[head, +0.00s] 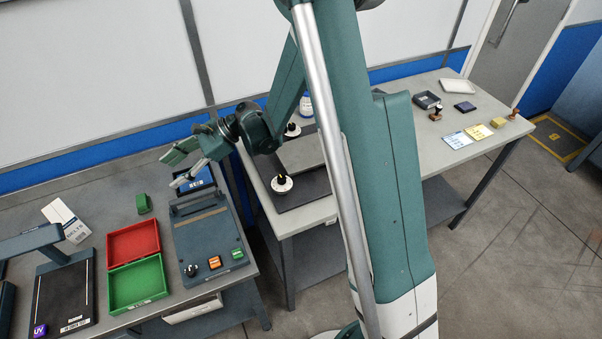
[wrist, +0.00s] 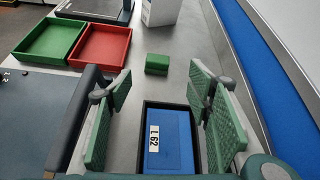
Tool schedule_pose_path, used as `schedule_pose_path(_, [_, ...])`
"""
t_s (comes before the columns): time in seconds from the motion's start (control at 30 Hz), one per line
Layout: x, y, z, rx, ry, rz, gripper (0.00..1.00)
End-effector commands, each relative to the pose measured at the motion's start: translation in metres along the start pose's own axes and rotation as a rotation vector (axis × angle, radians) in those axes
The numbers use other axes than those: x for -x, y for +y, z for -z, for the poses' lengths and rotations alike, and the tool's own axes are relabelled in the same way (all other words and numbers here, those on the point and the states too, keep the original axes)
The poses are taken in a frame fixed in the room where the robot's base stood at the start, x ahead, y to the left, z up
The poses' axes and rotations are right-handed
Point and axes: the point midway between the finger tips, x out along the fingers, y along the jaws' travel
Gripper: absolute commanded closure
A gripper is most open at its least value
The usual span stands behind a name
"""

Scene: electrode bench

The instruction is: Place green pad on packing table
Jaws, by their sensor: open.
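A small green block, which looks like the green pad (head: 143,203), stands on the left grey table (head: 85,190), behind the red tray. It also shows in the wrist view (wrist: 157,64), apart from my gripper and beyond the fingertips. My gripper (head: 181,168) is open and empty above the back of the left table; its green-lined fingers spread wide in the wrist view (wrist: 162,112). Below and between them lies a blue box labelled L 62 (wrist: 172,140) in a dark holder. The frames do not make clear which table is the packing table.
A red tray (head: 133,243) and a green tray (head: 137,284) stand beside a dark device with buttons (head: 208,240). A white carton (head: 66,221) stands behind. The right table (head: 400,125) holds stamps, pads and cards. A wall runs behind both tables.

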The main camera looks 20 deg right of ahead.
Motion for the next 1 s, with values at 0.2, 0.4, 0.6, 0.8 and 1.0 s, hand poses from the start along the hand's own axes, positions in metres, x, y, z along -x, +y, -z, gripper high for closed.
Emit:
schedule_pose_path(0.2, [0.029,0.009,-0.017,0.118,0.088,0.027,0.49])
schedule_pose_path(0.4, [0.056,0.019,-0.029,0.230,0.172,0.044,0.49])
schedule_pose_path(0.6, [0.083,0.033,-0.038,0.343,0.258,0.052,0.49])
schedule_pose_path(0.8, [0.110,0.049,-0.046,0.458,0.344,0.051,0.49])
schedule_pose_path(1.0, [0.138,0.067,-0.053,0.574,0.432,0.041,0.49])
